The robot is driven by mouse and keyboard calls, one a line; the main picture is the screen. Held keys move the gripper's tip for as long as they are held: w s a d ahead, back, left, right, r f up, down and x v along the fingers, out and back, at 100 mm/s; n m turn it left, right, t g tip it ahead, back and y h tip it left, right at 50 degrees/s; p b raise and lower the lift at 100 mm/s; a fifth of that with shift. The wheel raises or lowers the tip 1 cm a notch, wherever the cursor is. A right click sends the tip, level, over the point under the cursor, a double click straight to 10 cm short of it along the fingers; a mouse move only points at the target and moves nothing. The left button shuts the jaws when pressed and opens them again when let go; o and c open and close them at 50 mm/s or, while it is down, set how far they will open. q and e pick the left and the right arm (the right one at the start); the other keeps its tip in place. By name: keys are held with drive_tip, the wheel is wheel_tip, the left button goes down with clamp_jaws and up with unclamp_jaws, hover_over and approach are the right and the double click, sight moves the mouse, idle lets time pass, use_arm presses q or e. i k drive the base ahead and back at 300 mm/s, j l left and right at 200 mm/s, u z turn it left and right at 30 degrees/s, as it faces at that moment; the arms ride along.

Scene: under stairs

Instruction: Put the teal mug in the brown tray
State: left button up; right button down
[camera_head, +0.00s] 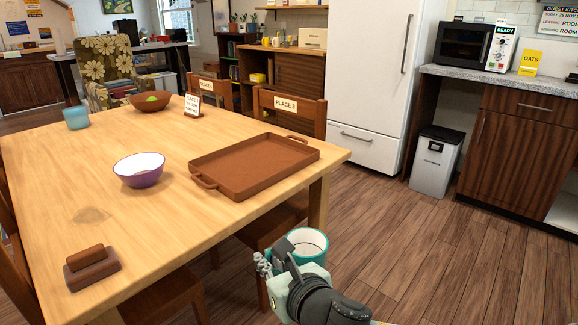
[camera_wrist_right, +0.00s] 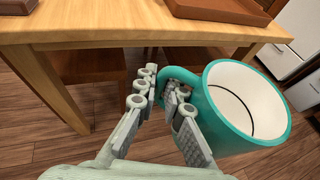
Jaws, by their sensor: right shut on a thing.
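The teal mug (camera_head: 309,247) with a white inside is held by my right gripper (camera_head: 277,266), in front of the table's near right corner. In the right wrist view the right gripper (camera_wrist_right: 162,98) is shut on the handle of the mug (camera_wrist_right: 217,110), whose opening faces up and toward the camera. The brown tray (camera_head: 253,188) lies on the table's right part, with nothing in it. It also shows at the top of the right wrist view (camera_wrist_right: 229,12). The gripper and mug are apart from the tray. My left gripper is not in view.
The wooden table (camera_head: 110,200) holds a purple-and-white bowl (camera_head: 139,169) left of the tray, a brown block-like object (camera_head: 91,270), a teal cup (camera_head: 76,117), a brown bowl (camera_head: 151,102) and a small sign (camera_head: 192,105). Chairs (camera_head: 290,112) stand around it. Open floor (camera_head: 430,250) lies to the right.

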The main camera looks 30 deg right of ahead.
sight(275, 154)
drive_tip(key=i+l+z, duration=0.25)
drive_tip(key=l+z, duration=0.15)
drive_tip(key=i+l+z, duration=0.4)
drive_tip(key=k+j, duration=0.05)
